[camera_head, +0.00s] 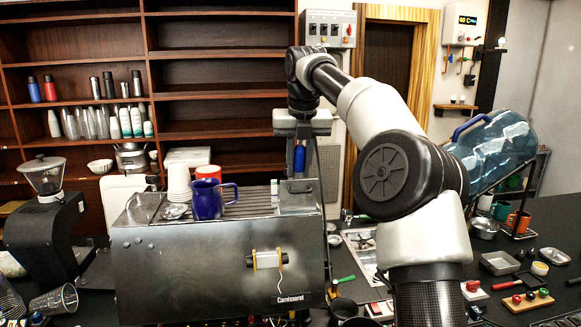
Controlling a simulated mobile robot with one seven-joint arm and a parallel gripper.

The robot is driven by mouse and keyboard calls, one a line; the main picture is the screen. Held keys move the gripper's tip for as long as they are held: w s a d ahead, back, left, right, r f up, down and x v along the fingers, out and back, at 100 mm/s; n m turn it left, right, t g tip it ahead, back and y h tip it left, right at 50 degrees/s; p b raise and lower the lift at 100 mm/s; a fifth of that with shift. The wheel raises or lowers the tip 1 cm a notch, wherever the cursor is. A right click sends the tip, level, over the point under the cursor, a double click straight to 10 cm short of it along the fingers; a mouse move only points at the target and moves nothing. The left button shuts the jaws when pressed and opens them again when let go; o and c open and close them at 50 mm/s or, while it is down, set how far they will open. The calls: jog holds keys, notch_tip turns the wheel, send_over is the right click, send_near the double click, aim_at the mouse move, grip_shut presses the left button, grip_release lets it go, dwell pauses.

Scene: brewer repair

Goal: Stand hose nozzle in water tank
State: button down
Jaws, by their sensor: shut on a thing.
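My gripper (300,150) points down above the right rear end of the steel brewer (220,270). It is shut on a slim, upright blue piece, which looks like the hose nozzle (299,160). The nozzle's lower end is close to a raised metal part (297,198) on the brewer's top; I cannot tell whether they touch or whether that part is the water tank's opening. No hose can be clearly made out. A large clear blue water bottle (495,143) lies tilted on a rack at the right.
A grinder (48,215) stands at the left. Metal trays (499,263) and small tools lie on the right counter. My arm hides part of the counter.

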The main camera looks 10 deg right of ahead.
jog(key=shift+f, duration=0.15)
jog(key=shift+x, duration=5.7)
jog(key=shift+w, duration=0.1)
jog(key=shift+w, duration=0.2)
jog(key=shift+s+f, duration=0.1)
jog(key=shift+f, duration=0.4)
jog(key=c, duration=1)
grip_release()
jog(key=shift+f, duration=0.15)
